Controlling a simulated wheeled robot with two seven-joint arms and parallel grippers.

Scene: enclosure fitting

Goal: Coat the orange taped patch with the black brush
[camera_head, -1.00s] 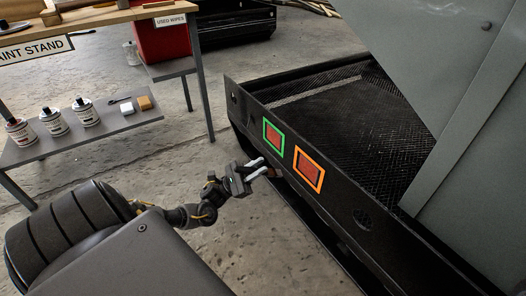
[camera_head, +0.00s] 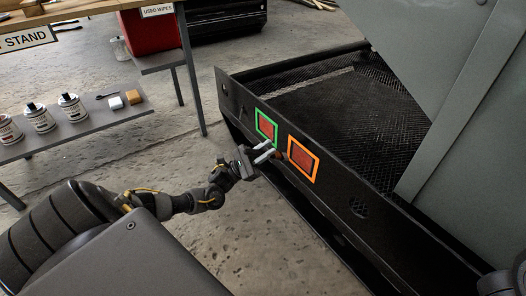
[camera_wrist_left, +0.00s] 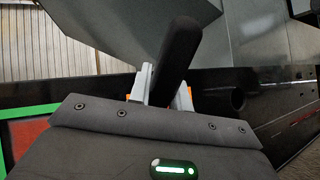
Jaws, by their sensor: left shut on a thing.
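The orange taped patch (camera_head: 303,160) is a reddish square framed in orange tape on the dark side wall. My left gripper (camera_head: 266,155) is just left of it in the head view, near the wall. It is shut on the black brush, whose dark handle (camera_wrist_left: 180,55) rises between the pale fingers in the wrist view. The brush's bristle end is too small or hidden to make out, and I cannot tell whether it touches the patch. In the wrist view only slivers of orange tape show behind the fingers. My right gripper is out of view.
A green taped patch (camera_head: 266,127) sits on the same wall, close left of the orange one. A grey shelf (camera_head: 85,128) at left holds several cans, a white block and a tan block. A red bin (camera_head: 150,32) stands behind. Concrete floor lies between.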

